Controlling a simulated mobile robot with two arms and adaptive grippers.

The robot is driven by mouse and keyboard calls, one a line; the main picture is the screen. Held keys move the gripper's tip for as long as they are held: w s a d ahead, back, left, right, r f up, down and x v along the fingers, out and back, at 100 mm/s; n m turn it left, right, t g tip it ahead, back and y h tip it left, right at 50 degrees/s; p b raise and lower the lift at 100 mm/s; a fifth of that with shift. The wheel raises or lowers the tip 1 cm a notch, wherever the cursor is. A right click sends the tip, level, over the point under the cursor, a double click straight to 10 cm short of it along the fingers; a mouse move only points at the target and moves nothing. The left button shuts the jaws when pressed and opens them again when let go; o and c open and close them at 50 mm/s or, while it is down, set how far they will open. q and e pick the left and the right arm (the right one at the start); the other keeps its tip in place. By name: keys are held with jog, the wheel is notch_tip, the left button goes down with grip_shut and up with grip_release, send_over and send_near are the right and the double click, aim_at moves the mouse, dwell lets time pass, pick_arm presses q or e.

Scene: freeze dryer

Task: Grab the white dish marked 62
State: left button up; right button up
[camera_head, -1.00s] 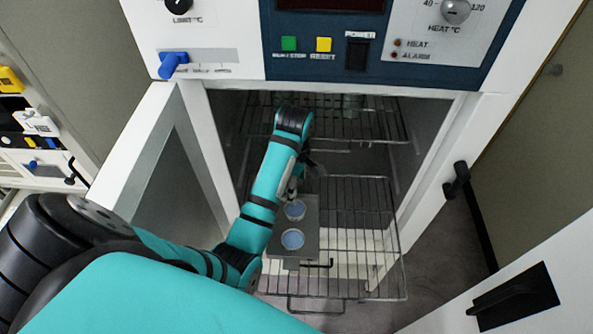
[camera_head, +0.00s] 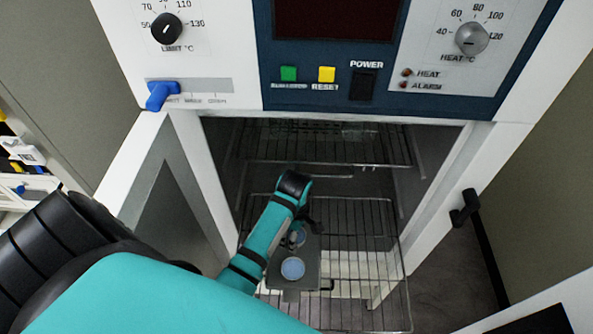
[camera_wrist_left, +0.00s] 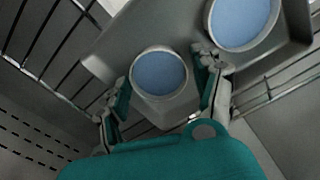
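Two small pale dishes with blue contents stand on a grey tray (camera_head: 310,268) on the oven's wire shelf. The back dish (camera_head: 297,238) is partly hidden by my left gripper (camera_head: 306,228); the front dish (camera_head: 292,268) is clear of it. In the left wrist view, one dish (camera_wrist_left: 162,102) sits between the two fingers of my left gripper (camera_wrist_left: 163,82). The fingers are open on either side of it, with slim gaps. The other dish (camera_wrist_left: 240,22) stands to the upper right. No number is legible on either dish. My right gripper is out of view.
The oven door (camera_head: 165,190) stands open at left. An upper wire rack (camera_head: 330,150) lies behind and above the lower wire shelf (camera_head: 365,235). The cabinet's right wall and a black latch (camera_head: 465,208) bound the opening. The shelf right of the tray is clear.

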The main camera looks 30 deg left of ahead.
pick_arm(q)
jog(key=shift+w+a+f, duration=0.2)
jog(key=shift+f, duration=0.25)
jog(key=shift+w+a+f, duration=0.1)
jog(key=shift+w, duration=0.05)
jog(key=shift+s+d+r, duration=0.3)
jog(key=shift+s+d, duration=0.05)
jog(key=shift+s, duration=0.05)
jog(key=c, duration=0.3)
jog(key=shift+c, duration=2.5)
jog(key=shift+w+a+f, duration=0.1)
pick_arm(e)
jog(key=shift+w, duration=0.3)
